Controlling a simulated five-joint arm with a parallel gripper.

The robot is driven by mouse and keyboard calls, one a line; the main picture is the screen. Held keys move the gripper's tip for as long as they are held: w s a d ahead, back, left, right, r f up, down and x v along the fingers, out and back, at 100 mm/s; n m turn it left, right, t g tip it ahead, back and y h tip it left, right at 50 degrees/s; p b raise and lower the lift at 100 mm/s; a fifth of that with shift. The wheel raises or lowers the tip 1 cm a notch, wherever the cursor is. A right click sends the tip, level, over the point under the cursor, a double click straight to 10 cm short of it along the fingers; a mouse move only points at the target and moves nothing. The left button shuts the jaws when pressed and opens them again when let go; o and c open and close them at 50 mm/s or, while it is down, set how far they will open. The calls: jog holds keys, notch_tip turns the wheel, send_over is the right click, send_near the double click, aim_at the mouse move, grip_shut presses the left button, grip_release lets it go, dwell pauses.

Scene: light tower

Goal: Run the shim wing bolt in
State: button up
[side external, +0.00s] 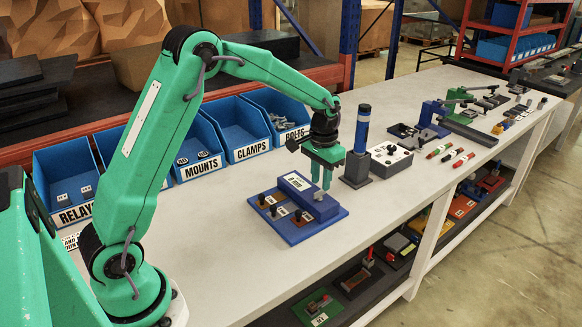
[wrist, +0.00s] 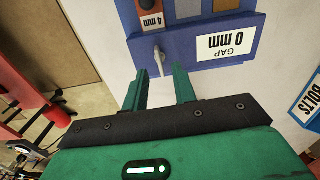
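The grey wing bolt (wrist: 158,52) sits at the edge of the blue shim fixture (wrist: 205,45) in the wrist view. It also shows in the side view (side external: 318,196), at the right end of the raised blue block (side external: 296,186). A label on the block reads GAP 0 mm (wrist: 226,42). My gripper (wrist: 160,72) is open, with nothing between its fingers. The bolt appears just beyond the fingertips, roughly between them in the picture. In the side view my gripper (side external: 320,186) points down over the bolt; whether it touches cannot be told.
Small dark-topped pieces (side external: 281,211) stand on the blue base plate, and one label reads 4 mm (wrist: 152,20). A dark post with a blue top (side external: 362,130) and a white control box (side external: 390,160) stand right of my gripper. Blue bins (side external: 245,135) line the back.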

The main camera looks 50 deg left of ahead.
aim_at(320, 191)
notch_tip(320, 191, up, 5)
jog(key=shift+r, duration=0.1)
dwell(0.3)
jog(key=shift+s, duration=0.1)
jog(key=s+d+r+t, duration=0.3)
jog(key=s+r, duration=0.7)
jog(key=s, duration=0.3)
jog(key=s+d+t, duration=0.1)
jog(key=s+t, duration=0.1)
jog(key=s, duration=1.2)
jog(key=shift+s+d+t, duration=0.15)
jog(key=shift+d+t, duration=0.15)
jog(key=shift+d, duration=0.1)
jog(key=shift+f, duration=0.1)
